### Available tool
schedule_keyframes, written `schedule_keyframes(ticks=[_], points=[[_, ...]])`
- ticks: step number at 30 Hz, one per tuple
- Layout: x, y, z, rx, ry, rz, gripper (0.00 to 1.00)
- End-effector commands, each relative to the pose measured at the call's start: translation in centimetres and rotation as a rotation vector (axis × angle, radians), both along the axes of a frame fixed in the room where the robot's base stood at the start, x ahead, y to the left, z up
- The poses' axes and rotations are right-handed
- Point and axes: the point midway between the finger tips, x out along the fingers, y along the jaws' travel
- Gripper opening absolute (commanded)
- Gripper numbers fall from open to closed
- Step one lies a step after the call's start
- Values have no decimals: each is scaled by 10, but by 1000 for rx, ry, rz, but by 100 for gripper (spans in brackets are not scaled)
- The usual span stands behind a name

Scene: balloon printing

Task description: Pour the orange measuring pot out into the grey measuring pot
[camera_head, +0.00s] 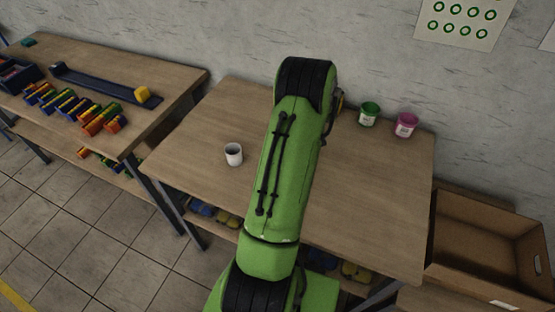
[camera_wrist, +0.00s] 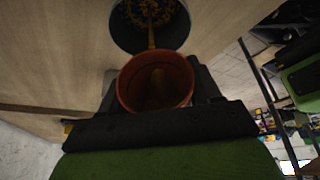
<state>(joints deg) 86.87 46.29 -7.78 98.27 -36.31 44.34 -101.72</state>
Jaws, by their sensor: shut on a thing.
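The orange measuring pot (camera_wrist: 181,88) is between the two fingers of my gripper (camera_wrist: 156,84) in the wrist view. The gripper is shut on it, and its open mouth faces the camera. The grey measuring pot (camera_wrist: 122,38) is just beyond it at the top of the wrist view, a dark round vessel with yellow-orange bits inside. A thin yellowish stream runs from the orange pot's rim into the grey pot. In the head view my green arm hides the gripper and both pots.
On the table (camera_head: 375,190) in the head view stand a white cup (camera_head: 233,155), a green cup (camera_head: 369,115) and a pink cup (camera_head: 405,125). A cardboard box (camera_head: 480,240) is at the right. Another bench (camera_head: 150,75) with coloured parts is at the left.

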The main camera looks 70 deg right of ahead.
Motion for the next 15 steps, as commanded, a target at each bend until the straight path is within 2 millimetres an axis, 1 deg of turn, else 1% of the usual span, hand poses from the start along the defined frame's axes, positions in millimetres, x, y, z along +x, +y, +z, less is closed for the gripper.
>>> schedule_keyframes(ticks=[15], points=[[-2,-1,2,28,-41,-3,31]])
